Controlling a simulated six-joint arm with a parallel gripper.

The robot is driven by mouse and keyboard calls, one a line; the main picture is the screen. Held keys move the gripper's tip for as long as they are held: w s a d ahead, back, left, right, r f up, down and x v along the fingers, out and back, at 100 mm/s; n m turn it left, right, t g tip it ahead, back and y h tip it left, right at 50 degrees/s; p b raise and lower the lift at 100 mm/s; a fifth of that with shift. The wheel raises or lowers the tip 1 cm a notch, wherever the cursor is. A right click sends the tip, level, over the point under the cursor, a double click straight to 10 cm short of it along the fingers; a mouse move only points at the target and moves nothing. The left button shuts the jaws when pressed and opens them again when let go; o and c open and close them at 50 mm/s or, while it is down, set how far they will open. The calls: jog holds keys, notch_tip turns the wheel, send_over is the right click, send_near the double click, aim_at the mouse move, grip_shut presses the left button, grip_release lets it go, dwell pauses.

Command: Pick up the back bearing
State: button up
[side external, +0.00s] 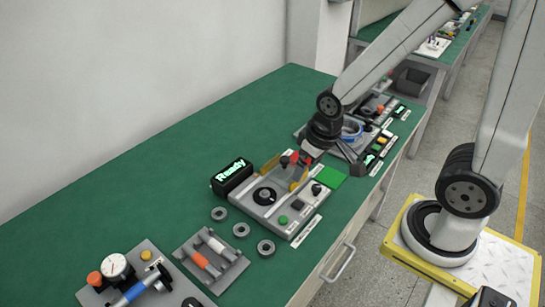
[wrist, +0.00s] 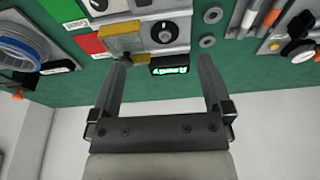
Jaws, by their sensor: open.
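Three grey ring bearings lie flat on the green table in a slanting row in the side view. The back bearing (side external: 218,213) is nearest the wall, close to the Ready display; the middle bearing (side external: 241,230) and front bearing (side external: 266,248) follow toward the table's front edge. In the wrist view the back bearing (wrist: 208,42) shows near the right fingertip, with another bearing (wrist: 213,15) beyond it. My gripper (wrist: 163,62) is open and empty, its fingers apart. In the side view it is above the far end of the knob station, away from the bearings, and its fingertips are unclear.
A grey station with a black knob (side external: 264,195) and a lit Ready display (side external: 232,176) stands beside the bearings. A grey tray (side external: 190,251) with orange and white rods and a gauge fixture (side external: 116,267) are at the near end. Bare green table lies toward the wall.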

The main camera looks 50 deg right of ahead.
jog(key=w+m, duration=0.1)
jog(key=m+g+y, duration=0.1)
jog(key=m+g, duration=0.1)
jog(key=m, duration=1.9)
send_near(219, 216)
jog(key=shift+w+f, duration=0.15)
jog(key=shift+f, duration=0.85)
jog(key=shift+f, duration=0.1)
jog(key=shift+a+f, duration=0.15)
jog(key=shift+f, duration=1.1)
jog(key=shift+a+f, duration=0.15)
jog(key=shift+f, duration=1.1)
jog(key=shift+c, duration=0.2)
